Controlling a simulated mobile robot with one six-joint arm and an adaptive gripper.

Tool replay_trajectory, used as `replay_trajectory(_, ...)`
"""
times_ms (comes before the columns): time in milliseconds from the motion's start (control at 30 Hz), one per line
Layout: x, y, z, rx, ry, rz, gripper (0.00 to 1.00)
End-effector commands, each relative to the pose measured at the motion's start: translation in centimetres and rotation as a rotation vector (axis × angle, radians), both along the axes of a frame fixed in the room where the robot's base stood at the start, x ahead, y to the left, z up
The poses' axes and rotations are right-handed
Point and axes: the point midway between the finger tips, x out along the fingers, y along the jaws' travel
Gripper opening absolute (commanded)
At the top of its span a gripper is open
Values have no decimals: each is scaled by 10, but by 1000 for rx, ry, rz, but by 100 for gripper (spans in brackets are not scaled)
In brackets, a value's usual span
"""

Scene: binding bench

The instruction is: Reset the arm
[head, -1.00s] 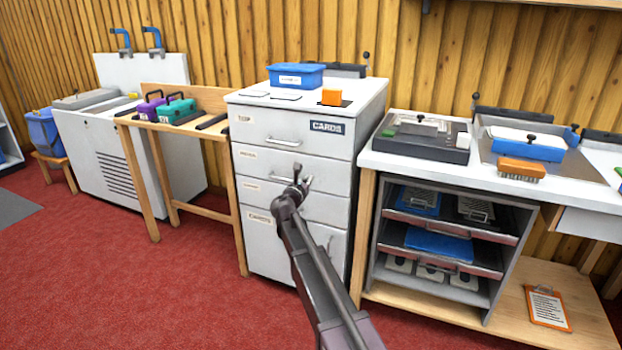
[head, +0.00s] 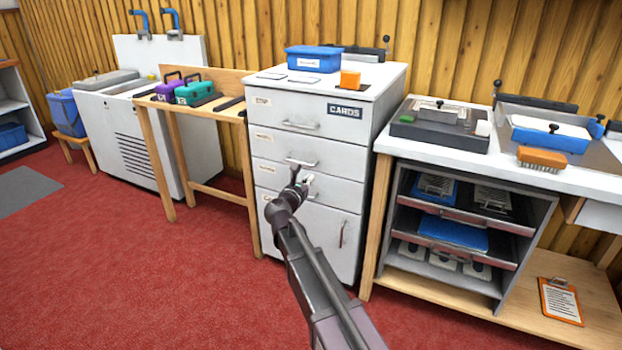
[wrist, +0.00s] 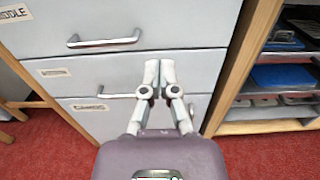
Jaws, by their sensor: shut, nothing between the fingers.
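My gripper (head: 303,181) is in front of the white drawer cabinet (head: 354,163) in the head view, with my arm reaching up from the bottom of the picture. In the wrist view my gripper (wrist: 159,75) has its two fingertips together, with nothing between them. Behind the fingers are the cabinet's drawer fronts, and a drawer handle (wrist: 104,41) shows up and to the left. The fingers overlap the end of a lower handle in that view; I cannot tell how far off the cabinet is. The drawers look shut.
A blue box (head: 320,59) and an orange block (head: 350,79) sit on the cabinet. A wooden bench (head: 205,109) holds purple and teal cases. A shelf unit (head: 396,220) stands at the right. Red carpet (head: 160,275) is open at the front left.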

Motion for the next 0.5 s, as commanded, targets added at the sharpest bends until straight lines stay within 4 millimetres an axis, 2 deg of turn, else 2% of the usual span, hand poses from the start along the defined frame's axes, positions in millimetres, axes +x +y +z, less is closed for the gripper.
replay_trajectory(267, -1, -3, -1, 13, 0, -6, 0)
replay_trajectory(367, -5, -13, -4, 63, -3, -28, 0)
replay_trajectory(500, -18, -40, -15, 217, -14, -95, 0)
